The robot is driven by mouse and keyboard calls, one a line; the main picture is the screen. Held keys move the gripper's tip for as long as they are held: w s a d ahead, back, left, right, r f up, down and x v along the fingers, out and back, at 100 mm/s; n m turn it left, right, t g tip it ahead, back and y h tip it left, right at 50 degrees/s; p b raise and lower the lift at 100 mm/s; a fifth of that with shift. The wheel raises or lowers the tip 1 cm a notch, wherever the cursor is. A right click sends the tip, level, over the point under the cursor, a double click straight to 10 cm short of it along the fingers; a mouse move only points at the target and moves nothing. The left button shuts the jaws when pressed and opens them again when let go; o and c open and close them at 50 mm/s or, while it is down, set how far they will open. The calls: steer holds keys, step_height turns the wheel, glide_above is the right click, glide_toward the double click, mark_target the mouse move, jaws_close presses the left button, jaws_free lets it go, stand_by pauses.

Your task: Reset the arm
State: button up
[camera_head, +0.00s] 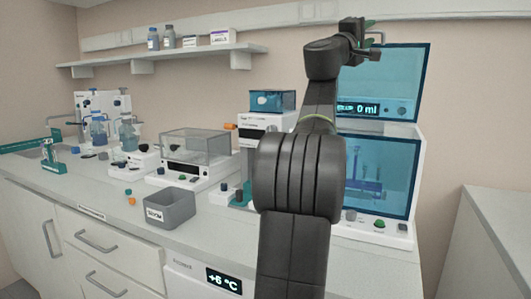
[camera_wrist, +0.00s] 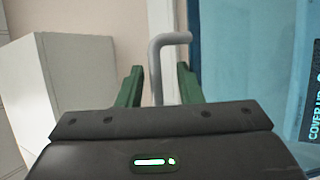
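My arm reaches up in front of the bench in the head view, with my gripper (camera_head: 366,34) at the top edge of a raised teal see-through cover (camera_head: 405,75). In the wrist view my gripper (camera_wrist: 160,84) has its two green fingers apart. A grey bent handle (camera_wrist: 157,70) stands in the gap between them, with space visible on both sides. I cannot tell how deep it sits between the fingers. The handle's end also shows beside the gripper in the head view (camera_head: 379,35). The teal cover (camera_wrist: 240,60) fills the wrist view's right side.
Below the cover stands a cabinet with a teal window (camera_head: 400,160). A clear-lidded box (camera_head: 195,145), a grey bin (camera_head: 170,207) and a device with a blue top (camera_head: 272,101) stand on the bench to the left. A wall shelf (camera_head: 160,55) holds bottles and boxes.

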steer(key=shift+w+d+r+n+y+p, duration=0.25)
steer(key=shift+w+r+p, duration=0.4)
steer(key=shift+p, duration=0.8)
steer(key=shift+w+d+r+n+y+p, duration=0.15)
steer(key=shift+w+d+r+y+p, duration=0.45)
steer(key=shift+p, duration=0.85)
steer(key=shift+w+f+g+p, duration=0.1)
steer(key=shift+w+g+p, duration=0.2)
steer(key=shift+w+p, duration=0.3)
steer(key=shift+s+f, duration=0.1)
steer(key=shift+f, duration=0.1)
